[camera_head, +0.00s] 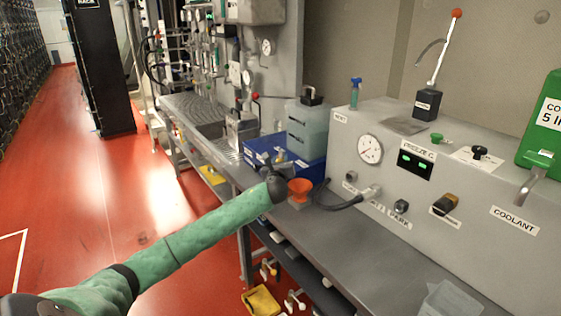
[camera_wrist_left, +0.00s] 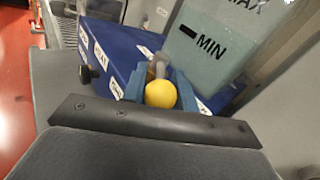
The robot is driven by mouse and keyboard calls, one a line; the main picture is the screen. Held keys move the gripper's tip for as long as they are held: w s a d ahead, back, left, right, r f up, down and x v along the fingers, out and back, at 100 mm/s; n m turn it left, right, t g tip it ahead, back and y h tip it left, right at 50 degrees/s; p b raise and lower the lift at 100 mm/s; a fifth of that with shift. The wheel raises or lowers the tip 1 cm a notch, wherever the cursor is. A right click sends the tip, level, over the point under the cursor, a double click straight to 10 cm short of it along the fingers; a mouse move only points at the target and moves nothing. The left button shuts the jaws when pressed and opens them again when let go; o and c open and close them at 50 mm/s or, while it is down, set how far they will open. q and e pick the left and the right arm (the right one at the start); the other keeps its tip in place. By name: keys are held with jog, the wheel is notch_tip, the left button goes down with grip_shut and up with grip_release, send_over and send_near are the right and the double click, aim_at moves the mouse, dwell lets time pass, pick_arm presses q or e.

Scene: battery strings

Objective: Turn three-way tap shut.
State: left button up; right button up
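My left arm comes in from the left in the head view. Its gripper (camera_head: 281,160) is over the blue box (camera_head: 260,146) on the bench, and the wrist hides part of the box. In the left wrist view a yellow ball knob (camera_wrist_left: 160,95) on a grey stem (camera_wrist_left: 157,68) sits between the two blue fingers of the gripper (camera_wrist_left: 159,88). It looks like a tap handle, with the blue box (camera_wrist_left: 105,58) and its white labels, one reading HEAT, behind it. Whether the fingers touch the knob or stem is unclear. My right gripper is out of view.
A grey coolant console (camera_head: 445,180) with a gauge and knobs fills the right. The bench front (camera_head: 330,245) is mostly clear.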

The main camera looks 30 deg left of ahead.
pick_arm(q)
grip_shut()
